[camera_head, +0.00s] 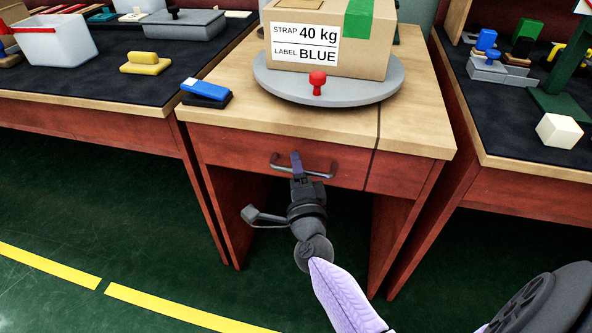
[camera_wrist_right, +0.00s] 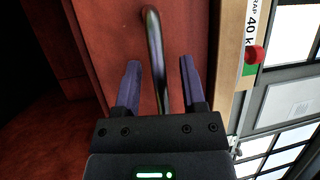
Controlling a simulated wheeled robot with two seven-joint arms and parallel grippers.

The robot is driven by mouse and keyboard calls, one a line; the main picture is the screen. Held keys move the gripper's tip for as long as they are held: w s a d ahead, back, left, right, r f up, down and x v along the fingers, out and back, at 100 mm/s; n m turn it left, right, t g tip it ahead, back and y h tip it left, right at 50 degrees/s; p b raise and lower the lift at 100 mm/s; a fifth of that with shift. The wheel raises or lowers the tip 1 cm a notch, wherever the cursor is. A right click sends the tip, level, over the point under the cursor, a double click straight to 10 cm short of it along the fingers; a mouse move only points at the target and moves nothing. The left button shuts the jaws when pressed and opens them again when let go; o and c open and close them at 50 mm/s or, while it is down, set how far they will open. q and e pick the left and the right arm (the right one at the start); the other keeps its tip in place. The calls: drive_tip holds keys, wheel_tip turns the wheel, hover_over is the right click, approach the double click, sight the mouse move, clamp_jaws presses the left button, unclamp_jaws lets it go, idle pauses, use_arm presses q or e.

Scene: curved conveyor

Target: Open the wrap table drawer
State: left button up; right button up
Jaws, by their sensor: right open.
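The wrap table (camera_head: 420,100) stands in the middle of the head view, with a red-brown drawer (camera_head: 235,150) under its wooden top. The drawer front looks flush with the table front. Its dark metal bar handle (camera_head: 325,172) also shows in the right wrist view (camera_wrist_right: 153,45). My right gripper (camera_head: 296,160) is at the handle. In the right wrist view its two fingers (camera_wrist_right: 158,82) are apart, one on each side of the handle bar, with gaps between bar and fingers. My left gripper is not in view.
A cardboard box (camera_head: 375,45) sits on a grey turntable (camera_head: 350,94) with a red knob (camera_head: 317,83). A blue-topped block (camera_head: 206,92) lies at the table's left edge. Side tables with dark mats flank it. Green floor in front is clear.

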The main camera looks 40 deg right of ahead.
clamp_jaws()
idle(1.0)
idle(0.4)
